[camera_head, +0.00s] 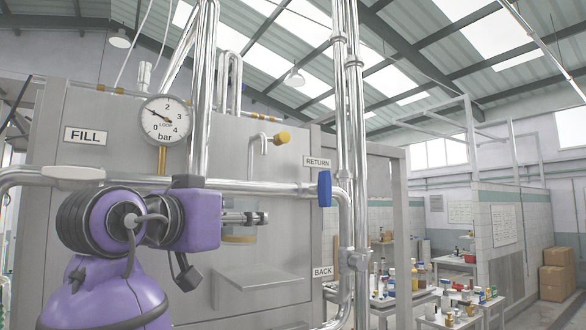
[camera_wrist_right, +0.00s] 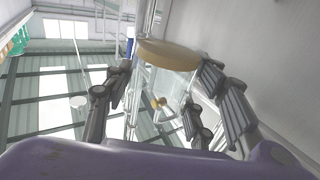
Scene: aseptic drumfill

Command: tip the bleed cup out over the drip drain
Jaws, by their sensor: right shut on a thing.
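The bleed cup (camera_wrist_right: 168,85) is a clear vessel with a tan, disc-shaped end at the top of the right wrist view. I cannot tell whether the tan part is its base or its contents. My right gripper (camera_wrist_right: 168,72) has fingers on both sides of the cup and is shut on it. In the head view the right gripper (camera_head: 256,217) is at the panel, with the tan end of the cup (camera_head: 238,239) just below the fingers. A grey ledge (camera_head: 262,283) is lower on the panel; I cannot tell whether it is the drip drain. My left gripper is not in view.
A yellow-knobbed tap (camera_head: 282,137) is above the gripper. A blue handle (camera_head: 324,188) and steel pipes (camera_head: 345,215) are to its right. A pressure gauge (camera_head: 166,120) and FILL sign (camera_head: 86,136) are at the upper left. Cluttered tables (camera_head: 400,300) stand at the right.

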